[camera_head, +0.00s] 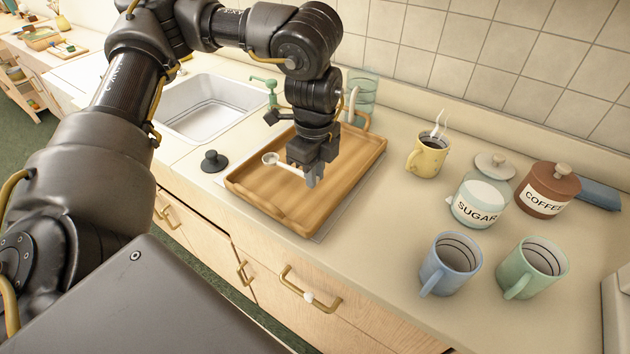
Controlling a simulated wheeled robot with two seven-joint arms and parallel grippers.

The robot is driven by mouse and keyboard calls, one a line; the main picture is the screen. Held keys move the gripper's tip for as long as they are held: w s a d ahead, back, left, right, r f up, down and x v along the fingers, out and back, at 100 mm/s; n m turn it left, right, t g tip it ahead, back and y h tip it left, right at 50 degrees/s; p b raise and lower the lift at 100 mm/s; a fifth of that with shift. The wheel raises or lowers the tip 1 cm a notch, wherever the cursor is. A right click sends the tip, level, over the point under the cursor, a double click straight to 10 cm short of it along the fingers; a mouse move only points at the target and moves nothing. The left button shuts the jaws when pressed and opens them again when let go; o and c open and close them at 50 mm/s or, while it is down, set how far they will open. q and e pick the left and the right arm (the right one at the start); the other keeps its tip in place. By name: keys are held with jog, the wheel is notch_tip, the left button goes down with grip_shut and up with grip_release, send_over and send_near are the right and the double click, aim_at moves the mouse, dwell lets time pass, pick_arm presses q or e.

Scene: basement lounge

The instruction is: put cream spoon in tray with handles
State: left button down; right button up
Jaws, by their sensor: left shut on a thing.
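The cream spoon (271,159) is held in my left gripper (313,178), which is shut on its handle. The spoon's round bowl points left. The wooden tray with handles (275,207) lies on the counter under the gripper, and the spoon is over its inside. I cannot tell whether the spoon touches the tray floor. One handle of the tray shows at its far end; my gripper and arm hide part of the tray's back. My right gripper is not in view.
A sink (205,108) and a black stopper (213,161) are left of the tray. To the right stand a steaming yellow mug (428,158), a sugar jar (479,203), a brown coffee jar (547,189), a blue mug (450,264) and a green mug (532,268).

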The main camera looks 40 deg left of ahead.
pick_arm(q)
notch_tip(320, 180, down, 3)
jog(key=shift+w+f, duration=0.1)
jog(key=shift+w, duration=0.05)
jog(key=shift+f, duration=0.1)
jog(key=shift+f, duration=0.15)
jog(key=c, duration=1.4)
grip_release()
